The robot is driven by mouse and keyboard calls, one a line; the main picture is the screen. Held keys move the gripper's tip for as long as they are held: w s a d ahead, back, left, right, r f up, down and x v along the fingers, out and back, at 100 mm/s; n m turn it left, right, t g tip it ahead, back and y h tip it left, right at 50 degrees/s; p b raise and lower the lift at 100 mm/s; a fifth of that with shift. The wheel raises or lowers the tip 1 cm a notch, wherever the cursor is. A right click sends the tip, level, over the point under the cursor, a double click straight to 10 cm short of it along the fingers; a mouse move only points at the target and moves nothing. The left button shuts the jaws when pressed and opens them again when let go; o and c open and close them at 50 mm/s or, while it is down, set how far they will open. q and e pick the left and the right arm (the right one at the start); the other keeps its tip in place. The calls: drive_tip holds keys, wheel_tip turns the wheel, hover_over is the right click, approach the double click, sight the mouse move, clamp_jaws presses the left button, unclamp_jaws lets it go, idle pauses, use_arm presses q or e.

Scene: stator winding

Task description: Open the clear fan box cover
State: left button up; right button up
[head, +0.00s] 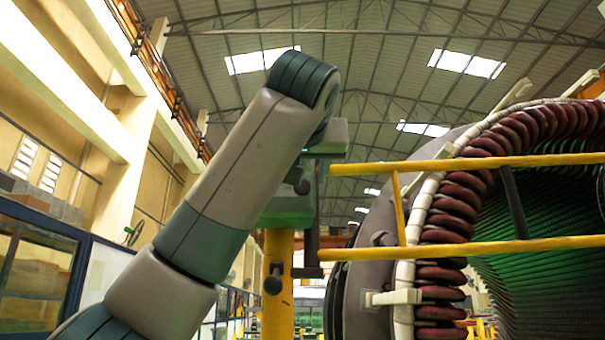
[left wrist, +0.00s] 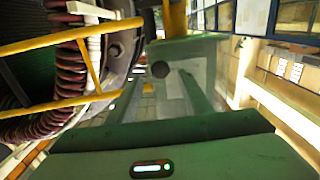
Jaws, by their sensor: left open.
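The fan box (head: 288,208) is a green box on a yellow post, near the middle of the head view and partly hidden behind my left arm. It also shows in the left wrist view (left wrist: 180,48), with a dark round knob (left wrist: 160,69). I cannot clearly make out the edge of its clear cover or how far it stands open. My left gripper (head: 325,138) is at the bent end of my raised arm, close above the box; its green body fills the bottom of the left wrist view (left wrist: 152,145). It is open; contact with the cover cannot be told.
A large stator (head: 440,240) with dark red coils stands at the right. Yellow rails (head: 470,163) cross in front of it, near the box. The yellow post (head: 278,300) stands below the box. A windowed wall (head: 40,265) runs along the left.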

sight(302, 185)
use_arm(q)
drive_tip(key=shift+w+p, duration=0.5)
drive_tip(key=shift+w, duration=1.55)
drive_tip(key=shift+a, duration=0.1)
clamp_jaws()
